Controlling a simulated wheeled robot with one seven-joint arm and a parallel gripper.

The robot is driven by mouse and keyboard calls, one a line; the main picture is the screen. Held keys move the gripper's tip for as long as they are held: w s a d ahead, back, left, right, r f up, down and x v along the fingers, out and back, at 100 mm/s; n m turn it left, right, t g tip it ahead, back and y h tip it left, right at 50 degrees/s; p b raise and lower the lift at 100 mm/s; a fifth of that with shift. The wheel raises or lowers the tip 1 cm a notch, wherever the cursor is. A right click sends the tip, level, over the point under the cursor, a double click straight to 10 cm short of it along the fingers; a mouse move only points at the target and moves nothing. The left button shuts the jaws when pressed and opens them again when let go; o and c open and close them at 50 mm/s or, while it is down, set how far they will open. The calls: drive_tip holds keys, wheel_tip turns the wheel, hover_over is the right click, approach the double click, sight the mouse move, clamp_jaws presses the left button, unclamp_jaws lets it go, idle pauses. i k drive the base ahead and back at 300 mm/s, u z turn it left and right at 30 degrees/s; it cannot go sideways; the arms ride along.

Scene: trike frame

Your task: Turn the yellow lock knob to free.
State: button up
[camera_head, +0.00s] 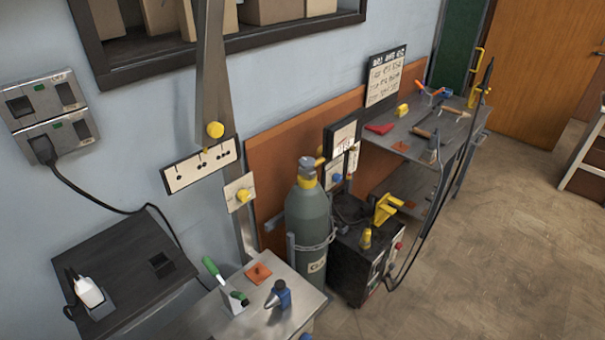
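Two yellow knobs show at the left of the view, and I cannot tell for sure which one is the lock knob. One round yellow knob (215,130) sits on a grey metal post (212,75), just above a pale plate (190,170) with black marks. The other yellow knob (243,195) is on a small pale plate lower on the same post. The marks are too small to read, so the setting of either knob is unclear. My gripper is not in view.
A green-grey gas cylinder (308,225) stands beside a black machine (350,275) with a yellow handle (384,208). A light bench (295,310) with a blue tool (279,294) and a dark table (125,260) fill the front left. The floor (470,240) at right is open.

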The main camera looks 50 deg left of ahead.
sight(244, 195)
drive_tip(key=i, duration=0.85)
drive_tip(key=u, duration=4.4)
drive_tip(key=i, duration=0.5)
drive_tip(key=z, duration=0.05)
